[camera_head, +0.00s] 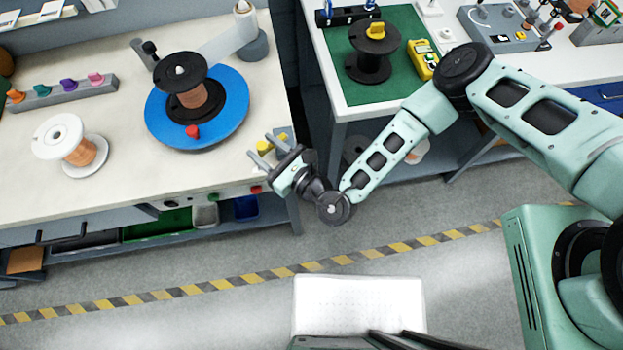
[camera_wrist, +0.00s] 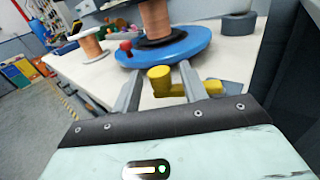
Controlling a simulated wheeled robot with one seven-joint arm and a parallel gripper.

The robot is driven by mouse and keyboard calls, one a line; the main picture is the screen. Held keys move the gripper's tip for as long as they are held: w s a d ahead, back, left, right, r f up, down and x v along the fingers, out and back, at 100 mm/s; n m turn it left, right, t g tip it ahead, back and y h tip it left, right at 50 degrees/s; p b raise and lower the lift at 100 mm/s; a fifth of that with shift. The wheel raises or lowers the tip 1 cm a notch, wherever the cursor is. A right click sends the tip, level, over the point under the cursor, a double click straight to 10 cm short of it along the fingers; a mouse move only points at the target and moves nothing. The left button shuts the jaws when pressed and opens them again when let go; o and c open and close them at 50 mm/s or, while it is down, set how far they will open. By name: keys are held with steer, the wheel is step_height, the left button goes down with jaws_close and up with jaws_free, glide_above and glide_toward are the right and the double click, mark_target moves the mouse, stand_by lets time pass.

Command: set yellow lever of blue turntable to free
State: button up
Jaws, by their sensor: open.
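The blue turntable (camera_head: 235,95) lies on the left bench and carries a black spool with copper-coloured winding (camera_head: 195,103). A red knob (camera_head: 192,131) stands at its front rim. In the wrist view the turntable (camera_wrist: 195,43) is just beyond my fingers. The yellow lever (camera_wrist: 160,81) has a round upright knob and an arm reaching right to a grey block. Its knob shows between my fingers, and in the head view the lever (camera_head: 265,147) is partly hidden by my gripper (camera_head: 260,150). My gripper (camera_wrist: 160,72) is open around the knob; I cannot tell whether either finger touches it.
A white spool (camera_head: 58,133) stands left of the turntable, with a rack of coloured knobs (camera_head: 60,92) behind it.

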steer(key=b+v, duration=0.3)
steer(key=v, duration=1.3)
steer(key=shift+b, duration=0.3)
